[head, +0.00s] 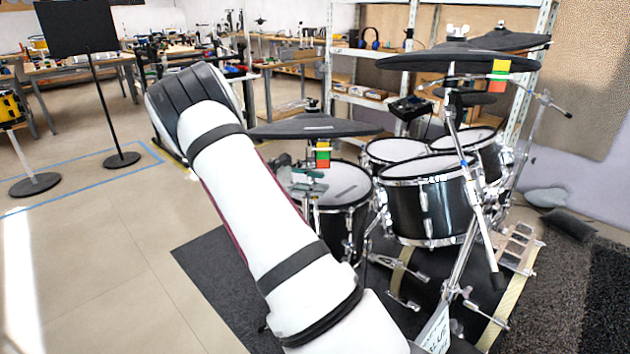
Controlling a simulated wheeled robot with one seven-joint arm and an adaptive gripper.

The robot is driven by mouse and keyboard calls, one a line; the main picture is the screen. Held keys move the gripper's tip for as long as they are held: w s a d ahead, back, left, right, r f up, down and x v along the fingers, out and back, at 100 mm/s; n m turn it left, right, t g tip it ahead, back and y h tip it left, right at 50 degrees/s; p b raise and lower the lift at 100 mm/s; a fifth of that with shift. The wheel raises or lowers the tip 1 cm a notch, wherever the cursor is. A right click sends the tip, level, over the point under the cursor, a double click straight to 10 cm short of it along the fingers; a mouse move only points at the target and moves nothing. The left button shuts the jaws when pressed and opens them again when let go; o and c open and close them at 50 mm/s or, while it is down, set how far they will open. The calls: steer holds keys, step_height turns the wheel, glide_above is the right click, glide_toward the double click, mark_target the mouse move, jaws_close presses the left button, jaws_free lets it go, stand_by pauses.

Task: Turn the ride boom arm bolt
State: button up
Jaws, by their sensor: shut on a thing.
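My white arm rises from the bottom of the head view to a grey elbow at upper left, and its forearm is mostly hidden behind it. My gripper (305,178) shows small at the stand under the near dark cymbal (310,127). It is shut on a small part at the stand, which I take to be the ride boom arm bolt; the bolt itself is too small and covered to make out. A green, yellow and red marker (323,153) hangs just above the gripper.
Black drums (428,205) stand right of the gripper, with chrome stands among them. Another dark cymbal (455,58) is higher at right. A music stand (100,90) is at left. Shelves and workbenches line the back.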

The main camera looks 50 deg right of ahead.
stand_by(0.3)
steer(key=o, duration=1.2)
steer(key=shift+c, duration=0.2)
steer(key=shift+a, duration=0.1)
steer(key=v, duration=1.2)
steer(key=shift+w+r, duration=0.15)
